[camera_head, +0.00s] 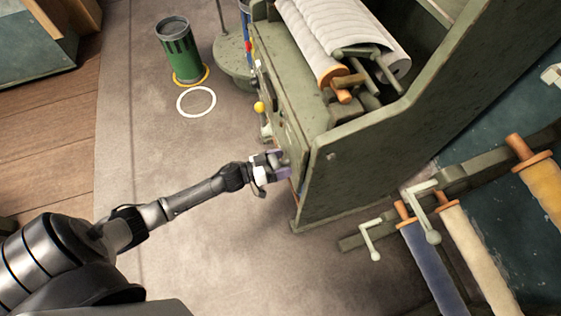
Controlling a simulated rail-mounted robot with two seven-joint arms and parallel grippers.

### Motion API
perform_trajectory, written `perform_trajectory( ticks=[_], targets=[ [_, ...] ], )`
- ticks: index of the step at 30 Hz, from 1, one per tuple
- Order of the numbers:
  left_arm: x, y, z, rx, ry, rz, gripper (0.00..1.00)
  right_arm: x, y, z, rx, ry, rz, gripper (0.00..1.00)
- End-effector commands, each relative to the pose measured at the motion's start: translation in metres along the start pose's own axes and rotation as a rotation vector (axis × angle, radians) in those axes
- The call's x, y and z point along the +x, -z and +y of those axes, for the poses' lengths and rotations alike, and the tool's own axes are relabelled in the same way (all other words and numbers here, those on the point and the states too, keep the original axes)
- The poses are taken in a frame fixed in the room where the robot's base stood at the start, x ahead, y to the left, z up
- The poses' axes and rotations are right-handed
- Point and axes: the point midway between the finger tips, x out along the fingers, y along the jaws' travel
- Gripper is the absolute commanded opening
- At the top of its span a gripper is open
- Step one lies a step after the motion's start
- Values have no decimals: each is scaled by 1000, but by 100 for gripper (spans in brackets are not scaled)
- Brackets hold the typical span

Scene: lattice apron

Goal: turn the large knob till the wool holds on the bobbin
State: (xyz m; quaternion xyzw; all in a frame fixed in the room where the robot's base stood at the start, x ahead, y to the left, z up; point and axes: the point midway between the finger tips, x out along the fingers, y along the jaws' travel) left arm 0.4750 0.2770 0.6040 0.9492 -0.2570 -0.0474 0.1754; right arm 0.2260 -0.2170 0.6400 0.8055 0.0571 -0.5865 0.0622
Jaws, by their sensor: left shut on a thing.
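My left gripper (268,172) reaches in from the left and is at the lower front panel of the green machine (400,130). It is shut on what looks like the large knob, a purplish part mostly hidden by the fingers. Its turn position cannot be told. A thick roll of pale wool (327,32) lies across the top of the machine, with an orange-brown wooden end (340,84) beside a green bracket. Whether this is the bobbin I cannot tell for sure. My right gripper is not in view.
A small yellow ball-topped lever (259,107) sticks out of the panel above my gripper. A green canister (178,52) stands by a yellow ring; a white ring (197,102) marks the floor. Blue, cream and yellow rolls (473,258) with cranks lie at lower right.

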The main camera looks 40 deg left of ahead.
Motion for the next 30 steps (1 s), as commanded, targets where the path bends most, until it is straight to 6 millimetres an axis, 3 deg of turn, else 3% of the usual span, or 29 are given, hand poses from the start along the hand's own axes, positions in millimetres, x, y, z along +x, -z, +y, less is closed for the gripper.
perform_trajectory(
  ticks=[8, 30],
  targets=[
    [0, 2, 2, 166, 1, 0, 63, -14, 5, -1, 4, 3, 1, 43],
    [0, 0, 4, 868, 0, 1, 63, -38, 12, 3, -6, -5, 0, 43]
  ],
)
